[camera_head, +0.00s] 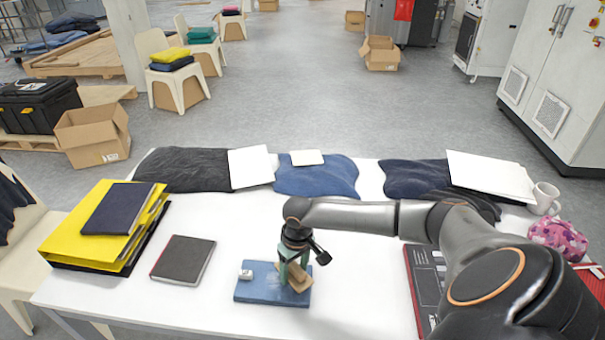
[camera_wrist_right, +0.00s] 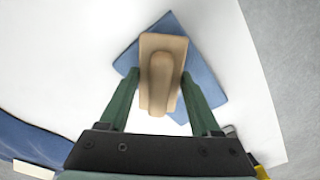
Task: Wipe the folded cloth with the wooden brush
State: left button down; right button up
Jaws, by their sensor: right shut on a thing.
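The wooden brush (camera_wrist_right: 161,75) is tan with a raised handle. In the head view the brush (camera_head: 297,279) is partly hidden by my right gripper (camera_head: 293,272). My right gripper has green fingers on both sides of the brush handle and is shut on it, as the right wrist view (camera_wrist_right: 161,97) also shows. The folded blue cloth (camera_head: 258,286) lies flat on the white table under the brush. It also shows beneath the brush in the right wrist view (camera_wrist_right: 200,65). I cannot tell whether the brush touches the cloth. My left gripper is not in view.
A small white object (camera_head: 245,274) sits on the cloth's left part. A dark notebook (camera_head: 183,260) and yellow folders (camera_head: 75,235) lie to the left. Folded dark and blue garments (camera_head: 317,178) line the back edge. A mug (camera_head: 545,197) stands at the right.

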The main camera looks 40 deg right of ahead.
jog(key=shift+w+a+r, duration=0.15)
jog(key=shift+w+a, duration=1.1)
jog(key=shift+w, duration=0.25)
jog(key=shift+w+a+r, duration=0.1)
jog(key=shift+w+a, duration=1.1)
jog(key=shift+w, duration=0.3)
jog(key=shift+w+d+r, duration=0.1)
jog(key=shift+d, duration=0.1)
jog(key=shift+s+d+r, duration=0.15)
jog(key=shift+s+d, duration=1.45)
jog(key=shift+s, duration=0.3)
jog(key=shift+s+d+r, duration=0.1)
jog(key=shift+s+d, duration=1.5)
jog(key=shift+s, duration=0.3)
jog(key=shift+s+d+r, duration=0.1)
jog(key=shift+s+d, duration=0.1)
jog(key=shift+s, duration=0.05)
send_over(267, 279)
jog(key=shift+w+a+r, duration=0.1)
jog(key=shift+r, duration=0.25)
jog(key=shift+r, duration=0.1)
jog(key=shift+r, duration=2.9)
